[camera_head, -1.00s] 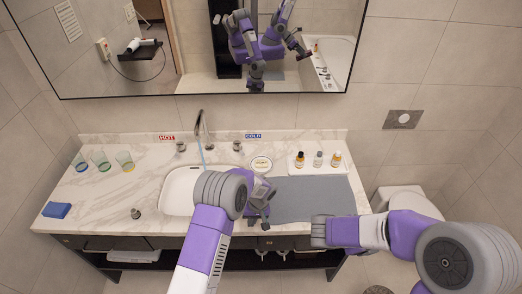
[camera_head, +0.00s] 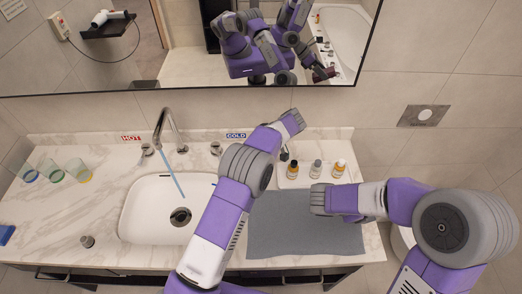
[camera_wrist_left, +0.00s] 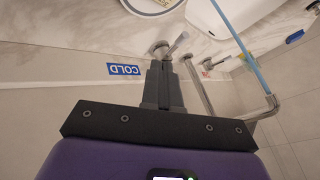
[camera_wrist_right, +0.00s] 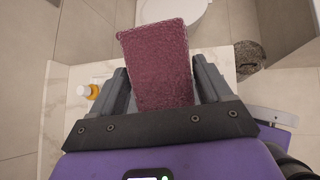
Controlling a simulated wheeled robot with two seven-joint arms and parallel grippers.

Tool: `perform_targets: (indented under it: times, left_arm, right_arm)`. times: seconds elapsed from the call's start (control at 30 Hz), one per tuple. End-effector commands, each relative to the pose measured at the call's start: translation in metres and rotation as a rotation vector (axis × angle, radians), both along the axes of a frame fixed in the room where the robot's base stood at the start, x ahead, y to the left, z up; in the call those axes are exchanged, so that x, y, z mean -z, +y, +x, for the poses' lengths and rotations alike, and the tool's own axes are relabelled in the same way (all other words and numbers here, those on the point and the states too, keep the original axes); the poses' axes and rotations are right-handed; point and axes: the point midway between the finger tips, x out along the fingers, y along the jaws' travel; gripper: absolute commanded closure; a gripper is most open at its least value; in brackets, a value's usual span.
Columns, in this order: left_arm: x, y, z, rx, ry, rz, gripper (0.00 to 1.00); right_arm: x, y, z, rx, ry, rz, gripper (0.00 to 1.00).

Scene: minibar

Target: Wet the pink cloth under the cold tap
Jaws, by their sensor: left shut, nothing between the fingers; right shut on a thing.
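The pink cloth (camera_wrist_right: 158,65), a dark pink textured slab, is in my right gripper (camera_wrist_right: 162,88) in the right wrist view. The head view does not show it directly. My left gripper (camera_wrist_left: 163,72) is shut and empty, its tips close to the cold tap handle (camera_wrist_left: 160,48) beside the blue COLD label (camera_wrist_left: 123,69). I cannot tell if they touch. In the head view my left arm hides its fingers; the cold handle (camera_head: 214,148) shows left of the arm. The spout (camera_head: 168,122) pours a thin blue stream (camera_head: 174,178) into the white basin (camera_head: 140,215).
The hot handle (camera_head: 147,150) is left of the spout. Several glasses (camera_head: 52,170) stand at the left, near a blue block (camera_head: 6,234). Small bottles (camera_head: 316,168) stand on a white tray at the right, behind a grey mat (camera_head: 290,235). A mirror (camera_head: 110,60) hangs above.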

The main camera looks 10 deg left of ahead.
Motion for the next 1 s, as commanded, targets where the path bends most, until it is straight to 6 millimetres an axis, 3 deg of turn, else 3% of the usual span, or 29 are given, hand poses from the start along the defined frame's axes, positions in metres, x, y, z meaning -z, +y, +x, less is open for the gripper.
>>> perform_targets:
  times: [0.1,0.37,0.8,1.0]
  left_arm:
    - [0.016,0.0,0.0,0.0,0.0,-0.001,1.0]
    - [0.03,0.01,0.0,-0.003,0.003,0.0,1.0]
    - [0.097,0.068,0.004,-0.002,0.003,-0.002,1.0]
    - [0.088,0.087,-0.01,0.0,0.0,-0.001,1.0]
  right_arm:
    - [0.016,0.0,0.0,-0.001,-0.001,0.0,0.46]
    - [0.018,0.0,0.0,0.0,-0.001,0.001,0.46]
    - [0.016,0.0,0.0,-0.001,-0.001,0.0,0.46]
    - [0.01,0.0,0.0,-0.001,-0.001,0.0,0.46]
